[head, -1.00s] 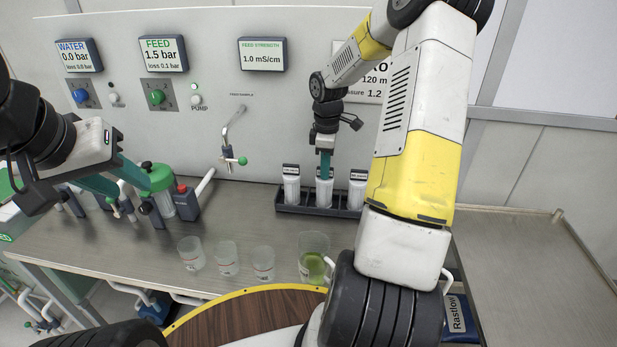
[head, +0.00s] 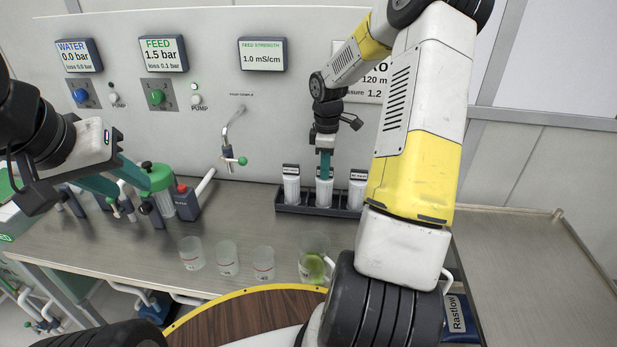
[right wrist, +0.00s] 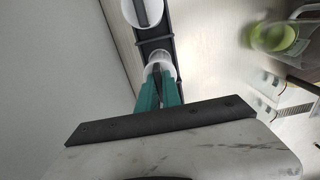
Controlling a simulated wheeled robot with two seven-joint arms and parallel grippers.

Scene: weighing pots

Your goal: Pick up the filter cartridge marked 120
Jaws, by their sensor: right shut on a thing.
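Several white filter cartridges with dark caps stand in a dark rack (head: 290,209) against the back panel. My right gripper (head: 324,172) points down over the middle cartridge (head: 324,193) and is shut on its top, which hides the cap and label. The cartridge is still upright in its slot. A left cartridge (head: 291,188) and a right cartridge (head: 357,190) stand either side; their cap markings are too small to read. In the right wrist view the teal fingers (right wrist: 158,92) close at the gripped cartridge (right wrist: 159,68). My left gripper (head: 113,184) is at the left, above the bench; its jaw state is unclear.
Three clear beakers (head: 228,259) and a larger beaker with green liquid (head: 313,262) stand at the bench front. A green-capped housing (head: 160,190) stands at the left. A tap (head: 232,150) projects from the panel. The right side table (head: 530,260) is bare.

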